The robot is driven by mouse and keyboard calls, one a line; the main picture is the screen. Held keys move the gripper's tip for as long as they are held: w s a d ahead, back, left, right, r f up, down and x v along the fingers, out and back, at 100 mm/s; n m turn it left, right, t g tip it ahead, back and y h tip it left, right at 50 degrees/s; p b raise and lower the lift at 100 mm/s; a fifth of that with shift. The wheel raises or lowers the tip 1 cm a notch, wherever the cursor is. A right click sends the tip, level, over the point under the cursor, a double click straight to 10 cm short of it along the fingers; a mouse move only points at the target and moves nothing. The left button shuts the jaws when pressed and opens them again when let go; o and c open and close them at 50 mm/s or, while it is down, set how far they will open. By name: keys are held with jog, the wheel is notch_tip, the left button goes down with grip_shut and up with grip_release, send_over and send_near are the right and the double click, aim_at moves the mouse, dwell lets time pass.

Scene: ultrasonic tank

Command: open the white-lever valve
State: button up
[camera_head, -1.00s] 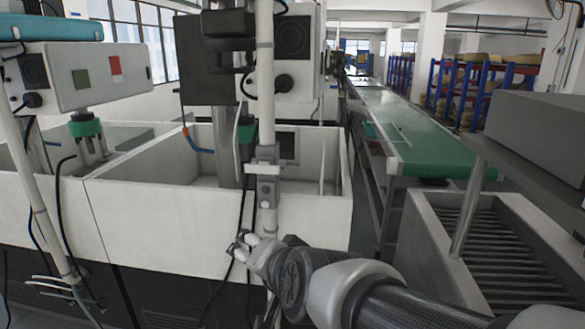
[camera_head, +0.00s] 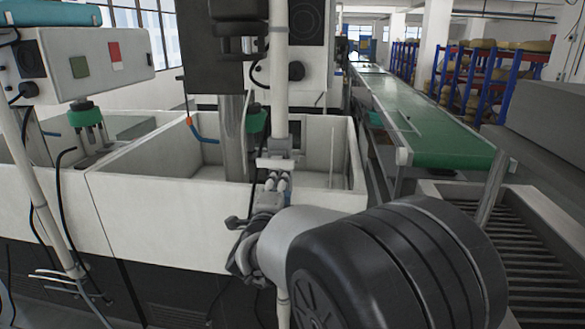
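The white-lever valve sits on the white vertical pipe in front of the white tank. Its short white lever (camera_head: 275,163) lies crosswise over the pipe, and the grey valve body below it is largely hidden by my gripper. My gripper (camera_head: 277,181) points up at the valve, with its two pale fingertips close together just under the lever. Whether they touch the lever, or how far apart they are, I cannot tell. My wrist and arm cover the lower pipe.
The open white tank (camera_head: 120,215) stands behind the pipe, with a dark hanging cable and a blue hose (camera_head: 203,133). A green conveyor (camera_head: 440,145) runs back on the right, beside a roller-bed table (camera_head: 535,260). A second pipe (camera_head: 40,200) stands at left.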

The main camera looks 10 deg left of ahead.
aim_at(288, 165)
jog(key=w, duration=1.1)
jog(key=shift+w+d, duration=0.2)
jog(key=shift+w, duration=0.05)
jog(key=shift+c, duration=0.2)
grip_shut()
